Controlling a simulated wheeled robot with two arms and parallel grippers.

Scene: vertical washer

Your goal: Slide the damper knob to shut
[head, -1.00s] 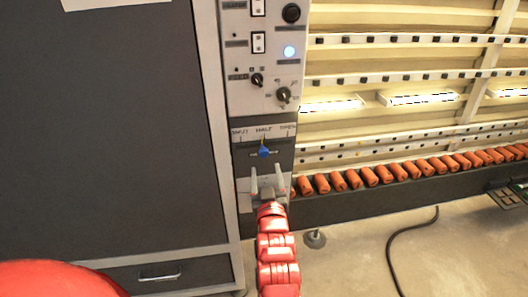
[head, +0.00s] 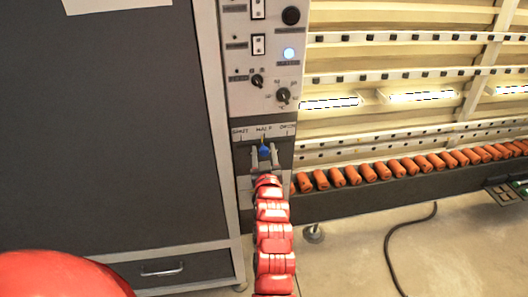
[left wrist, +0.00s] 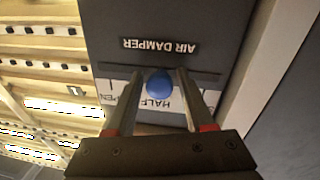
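The blue damper knob (head: 264,149) sits at the HALF mark in the middle of the slot on the damper panel (head: 243,157). SHUT is labelled on the left of the scale and OPEN on the right. My left gripper (head: 265,153) is at the panel with its fingers on either side of the knob. In the left wrist view the blue knob (left wrist: 159,85) lies between the open fingers of the left gripper (left wrist: 158,76), with a small gap on each side. The AIR DAMPER label (left wrist: 159,46) appears upside down there. My right gripper is not in view.
A dark cabinet door (head: 110,130) stands to the left. A rack with orange rollers (head: 368,171) is to the right. A black cable (head: 392,250) lies on the floor.

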